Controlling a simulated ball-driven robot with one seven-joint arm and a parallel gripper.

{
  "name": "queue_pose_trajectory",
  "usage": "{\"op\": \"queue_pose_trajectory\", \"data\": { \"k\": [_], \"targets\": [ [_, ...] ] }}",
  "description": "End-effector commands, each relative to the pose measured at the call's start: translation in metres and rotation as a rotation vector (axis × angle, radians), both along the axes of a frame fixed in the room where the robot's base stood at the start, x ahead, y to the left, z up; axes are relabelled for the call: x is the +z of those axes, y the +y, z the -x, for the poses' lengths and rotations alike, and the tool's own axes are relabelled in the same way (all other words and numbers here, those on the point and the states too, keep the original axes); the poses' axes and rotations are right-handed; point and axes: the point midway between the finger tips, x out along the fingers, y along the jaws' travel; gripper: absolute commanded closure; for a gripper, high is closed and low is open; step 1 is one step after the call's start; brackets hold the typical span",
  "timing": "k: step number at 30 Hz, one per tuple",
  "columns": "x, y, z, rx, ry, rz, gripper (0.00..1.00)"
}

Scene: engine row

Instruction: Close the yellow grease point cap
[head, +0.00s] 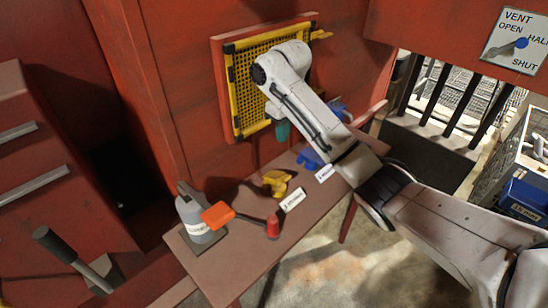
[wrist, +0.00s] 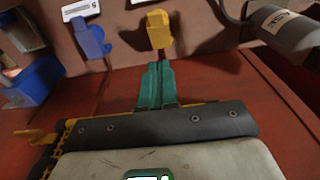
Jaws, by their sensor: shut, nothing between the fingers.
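The yellow grease point (head: 277,182) stands on a reddish-brown shelf, between a blue grease point (head: 310,158) and a red one (head: 273,225). A yellow part sticks out from its body; I cannot tell exactly how its cap sits. In the wrist view the yellow grease point (wrist: 158,28) is just beyond my fingertips, with a dark shadow beside it. My gripper (head: 282,130) has teal fingers and hangs above and behind the yellow piece, near the red wall. In the wrist view my gripper (wrist: 158,68) has its fingers together, empty. Whether they touch the yellow piece is unclear.
A grey can (head: 195,215) stands at the shelf's left end, with an orange paddle (head: 217,215) beside it. White labels (head: 293,199) lie along the shelf's front. A yellow-framed mesh panel (head: 262,75) is on the wall behind my arm. A blue bin (wrist: 30,82) shows in the wrist view.

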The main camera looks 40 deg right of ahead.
Motion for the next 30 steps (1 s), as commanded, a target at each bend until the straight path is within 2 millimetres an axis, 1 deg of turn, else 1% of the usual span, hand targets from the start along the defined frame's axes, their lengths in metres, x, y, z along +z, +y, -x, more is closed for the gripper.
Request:
{"op": "queue_pose_trajectory", "data": {
  "k": [4,9,10,11,20,24,30],
  "targets": [
    [-0.009,0.0,0.0,0.0,0.002,-0.001,1.0],
    [-0.033,0.001,-0.002,0.001,0.001,-0.001,1.0],
    [-0.033,0.0,-0.002,-0.001,0.003,0.0,1.0],
    [-0.038,-0.001,-0.002,-0.001,0.005,0.0,1.0],
    [-0.096,0.0,-0.006,-0.002,0.004,0.0,1.0],
    [-0.115,-0.001,0.003,-0.002,0.003,0.0,1.0],
    [-0.131,-0.001,0.01,0.0,0.001,0.001,1.0]
  ]
}}
